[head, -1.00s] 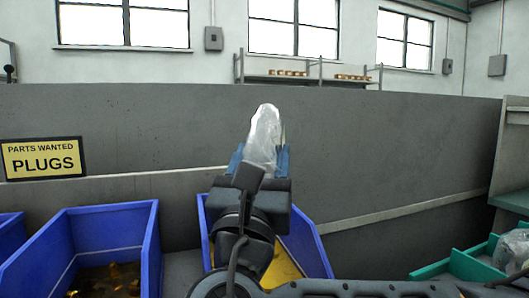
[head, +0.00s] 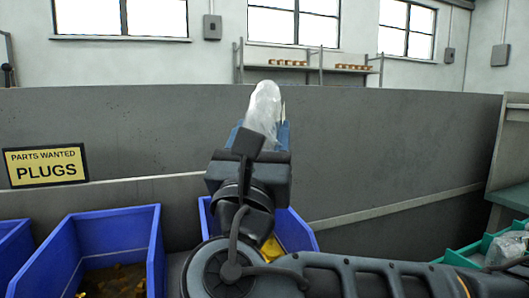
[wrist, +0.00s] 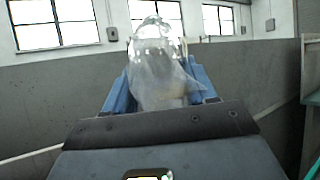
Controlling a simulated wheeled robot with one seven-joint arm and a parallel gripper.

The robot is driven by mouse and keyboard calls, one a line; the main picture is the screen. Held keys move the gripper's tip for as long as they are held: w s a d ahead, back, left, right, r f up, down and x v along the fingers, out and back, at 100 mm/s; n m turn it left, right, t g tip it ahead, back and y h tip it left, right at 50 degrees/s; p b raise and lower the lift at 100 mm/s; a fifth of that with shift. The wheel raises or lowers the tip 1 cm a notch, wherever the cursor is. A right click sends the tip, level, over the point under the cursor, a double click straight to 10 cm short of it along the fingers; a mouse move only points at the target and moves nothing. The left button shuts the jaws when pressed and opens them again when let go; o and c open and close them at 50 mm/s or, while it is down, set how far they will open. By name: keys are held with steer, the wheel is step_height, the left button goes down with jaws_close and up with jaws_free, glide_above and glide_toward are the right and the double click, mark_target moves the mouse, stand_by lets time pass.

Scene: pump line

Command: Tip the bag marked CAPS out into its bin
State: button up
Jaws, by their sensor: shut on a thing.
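A clear plastic bag (head: 264,108) is held up in my gripper (head: 262,135), above the middle blue bin. In the wrist view the bag (wrist: 158,75) stands upright between the blue fingers of my gripper (wrist: 160,92), which are shut on it. It looks mostly empty and crumpled at its lower part, and no label can be read on it. The blue bin below (head: 302,232) shows yellow matter inside, and my wrist hides much of it. No CAPS mark shows in either view.
A blue bin (head: 158,262) with brownish-gold parts stands at the left, and another blue bin (head: 12,242) is cut by the left edge. A PARTS WANTED PLUGS sign (head: 45,166) hangs on the grey wall (head: 400,140). A green tray (head: 466,252) at right holds a clear bag (head: 508,247).

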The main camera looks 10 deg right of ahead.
steer(key=shift+r+g+p, duration=0.4)
steer(key=shift+r+p, duration=0.1)
steer(key=shift+p, duration=0.75)
steer(key=g+p, duration=0.1)
steer(key=p, duration=0.1)
steer(key=g+y+p, duration=0.1)
steer(key=p, duration=0.2)
steer(key=shift+r+p, duration=0.3)
steer(key=shift+p, duration=0.05)
steer(key=shift+g+p, duration=0.6)
steer(key=shift+p, duration=0.4)
steer(key=shift+f+y+p, duration=0.1)
steer(key=shift+y+p, duration=0.2)
steer(key=shift+g, duration=0.3)
